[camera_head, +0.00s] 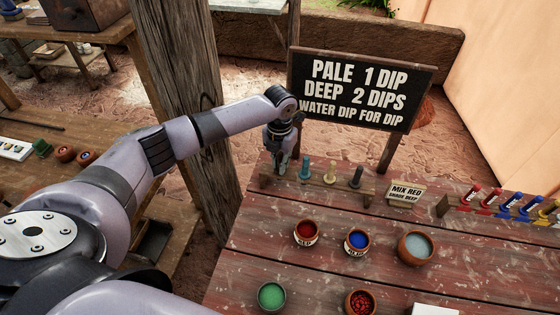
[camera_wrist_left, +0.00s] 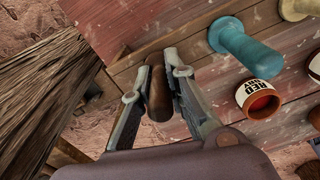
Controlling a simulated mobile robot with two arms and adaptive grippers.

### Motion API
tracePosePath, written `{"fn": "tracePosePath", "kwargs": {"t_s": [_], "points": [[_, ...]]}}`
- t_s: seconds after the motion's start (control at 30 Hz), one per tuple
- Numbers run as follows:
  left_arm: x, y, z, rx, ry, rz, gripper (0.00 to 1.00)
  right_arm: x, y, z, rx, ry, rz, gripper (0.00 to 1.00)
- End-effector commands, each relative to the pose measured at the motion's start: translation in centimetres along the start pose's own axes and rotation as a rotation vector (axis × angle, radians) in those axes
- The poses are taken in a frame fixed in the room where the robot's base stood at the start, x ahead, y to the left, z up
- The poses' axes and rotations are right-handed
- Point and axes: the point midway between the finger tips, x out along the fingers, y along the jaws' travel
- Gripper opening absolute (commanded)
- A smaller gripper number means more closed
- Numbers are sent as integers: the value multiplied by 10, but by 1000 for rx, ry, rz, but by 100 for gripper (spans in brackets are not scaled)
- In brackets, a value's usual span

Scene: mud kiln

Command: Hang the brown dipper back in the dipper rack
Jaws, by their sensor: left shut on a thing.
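My left gripper (camera_head: 281,162) is at the left end of the dipper rack (camera_head: 318,181), a low wooden rail on the table. In the left wrist view the gripper (camera_wrist_left: 158,78) is shut on the brown dipper (camera_wrist_left: 158,100), whose rounded brown end shows between the fingers. In the head view the dipper is mostly hidden by the gripper, and I cannot tell whether it is seated in the rack. A teal dipper (camera_head: 305,169), a beige dipper (camera_head: 330,172) and a dark dipper (camera_head: 356,177) stand in the rack to the right. My right gripper is not in view.
A wooden post (camera_head: 190,100) stands left of the table, and a black sign (camera_head: 362,88) rises behind the rack. A small sign (camera_head: 405,194) is on the right.

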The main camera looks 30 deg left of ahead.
Motion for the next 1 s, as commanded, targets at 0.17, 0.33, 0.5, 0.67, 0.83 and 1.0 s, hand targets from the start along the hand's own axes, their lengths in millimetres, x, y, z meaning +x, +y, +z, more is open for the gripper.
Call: {"fn": "tracePosePath", "kwargs": {"t_s": [0.17,0.33,0.5,0.67,0.83,1.0], "points": [[0,0,0,0,0,0,23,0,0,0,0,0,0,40],[0,0,0,0,0,0,34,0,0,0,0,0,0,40],[0,0,0,0,0,0,37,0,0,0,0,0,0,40],[0,0,0,0,0,0,42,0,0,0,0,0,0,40],[0,0,0,0,0,0,53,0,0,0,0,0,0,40],[0,0,0,0,0,0,57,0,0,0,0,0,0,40]]}}
